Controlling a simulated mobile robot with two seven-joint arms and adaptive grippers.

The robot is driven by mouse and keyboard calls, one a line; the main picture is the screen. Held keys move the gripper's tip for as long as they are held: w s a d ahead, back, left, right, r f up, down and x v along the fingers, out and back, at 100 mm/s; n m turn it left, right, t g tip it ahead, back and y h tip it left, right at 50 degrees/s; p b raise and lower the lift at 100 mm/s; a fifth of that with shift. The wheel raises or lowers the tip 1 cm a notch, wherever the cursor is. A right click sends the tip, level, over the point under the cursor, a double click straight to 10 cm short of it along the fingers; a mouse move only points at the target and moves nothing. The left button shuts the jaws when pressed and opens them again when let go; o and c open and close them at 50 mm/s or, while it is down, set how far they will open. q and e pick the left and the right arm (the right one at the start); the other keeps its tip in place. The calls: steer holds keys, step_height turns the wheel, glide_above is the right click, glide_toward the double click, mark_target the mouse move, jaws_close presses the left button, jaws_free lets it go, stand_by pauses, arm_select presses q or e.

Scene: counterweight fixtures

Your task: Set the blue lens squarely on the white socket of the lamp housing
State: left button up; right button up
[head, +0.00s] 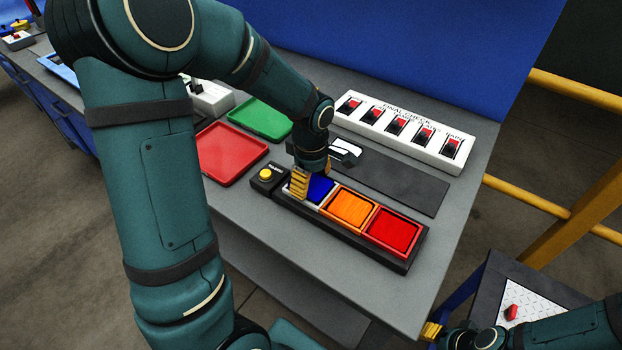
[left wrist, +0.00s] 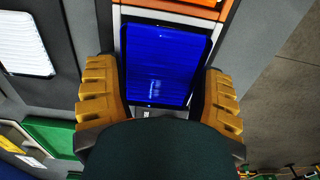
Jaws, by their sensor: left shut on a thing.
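The blue lens (head: 321,188) is a square blue tile at the left end of the black lamp housing (head: 385,252). My left gripper (head: 306,184) points down there and is shut on the lens. In the left wrist view the blue lens (left wrist: 162,66) lies between the two yellow fingers. A white rim of the socket (left wrist: 117,40) shows beside the lens; the rest is hidden under it. I cannot tell whether the lens touches the socket or hovers just above. My right gripper (head: 432,330) is at the lower right, partly cut off, its opening unclear.
An orange lens (head: 350,209) and a red lens (head: 392,232) sit in the housing beside the blue one. A yellow button (head: 266,174) is at its left. Red (head: 232,152) and green (head: 262,118) trays and a white switch panel (head: 402,130) lie behind.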

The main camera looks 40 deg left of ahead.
arm_select(q)
steer(key=shift+f+b, duration=0.4)
steer(key=shift+f, duration=0.05)
stand_by(0.5)
steer(key=o, duration=1.1)
steer(key=shift+r, duration=0.15)
step_height(320, 180, up, 12)
steer(key=shift+f, duration=0.1)
steer(key=shift+f, duration=0.1)
